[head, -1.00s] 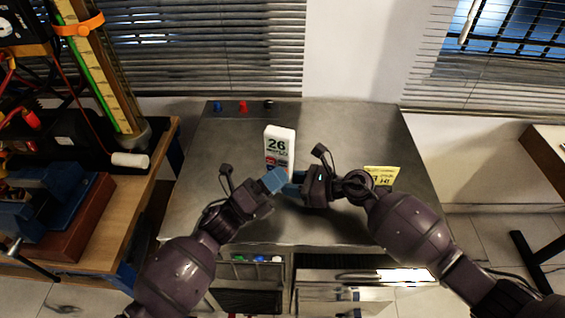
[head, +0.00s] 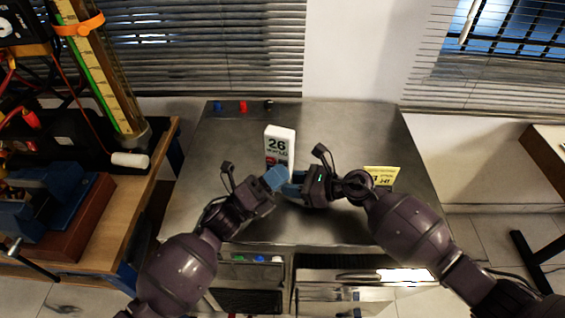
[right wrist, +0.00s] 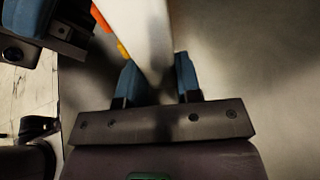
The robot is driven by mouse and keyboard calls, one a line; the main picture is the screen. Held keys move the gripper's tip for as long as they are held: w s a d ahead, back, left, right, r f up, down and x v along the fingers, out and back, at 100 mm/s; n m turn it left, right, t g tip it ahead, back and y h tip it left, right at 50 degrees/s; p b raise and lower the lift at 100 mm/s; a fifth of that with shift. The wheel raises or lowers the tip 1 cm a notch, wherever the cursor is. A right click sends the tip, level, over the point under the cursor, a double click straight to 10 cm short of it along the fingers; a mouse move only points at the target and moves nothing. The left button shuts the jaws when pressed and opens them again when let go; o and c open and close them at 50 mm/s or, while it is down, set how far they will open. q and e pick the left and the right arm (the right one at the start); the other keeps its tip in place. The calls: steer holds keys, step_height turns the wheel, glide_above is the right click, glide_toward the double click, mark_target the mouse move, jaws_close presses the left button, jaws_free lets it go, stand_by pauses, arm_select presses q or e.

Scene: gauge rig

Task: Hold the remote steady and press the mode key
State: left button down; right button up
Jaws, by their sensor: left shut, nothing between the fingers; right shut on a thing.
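The white remote (head: 280,143) stands upright above the metal table, its display reading 26. My right gripper (head: 291,183) is shut on its lower part from the right. The right wrist view shows the white remote (right wrist: 145,35) between the two blue fingers, with an orange key and a yellow key on its left side. My left gripper (head: 275,178) is shut and empty, its blue tip in front of the remote's lower face. It hides most of the keys, so I cannot tell whether it touches one. The mode key cannot be made out.
The metal table (head: 226,140) is mostly clear around the arms. Blue, red (head: 243,106) and black knobs stand at its back left. A yellow note (head: 381,176) is at the right, behind my right arm. A wooden bench (head: 150,180) with equipment stands at the left.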

arm_select(q)
steer(key=shift+w, duration=0.15)
stand_by(0.5)
steer(key=shift+s+a, duration=0.2)
steer(key=shift+s, duration=0.55)
steer(key=shift+w, duration=0.1)
steer(key=shift+w+d, duration=0.15)
steer(key=shift+w, duration=0.15)
steer(key=shift+w+d, duration=0.1)
steer(key=shift+w, duration=0.25)
stand_by(0.9)
steer(key=shift+s, duration=0.1)
stand_by(0.3)
steer(key=shift+s+a, duration=0.25)
steer(key=shift+s, duration=0.45)
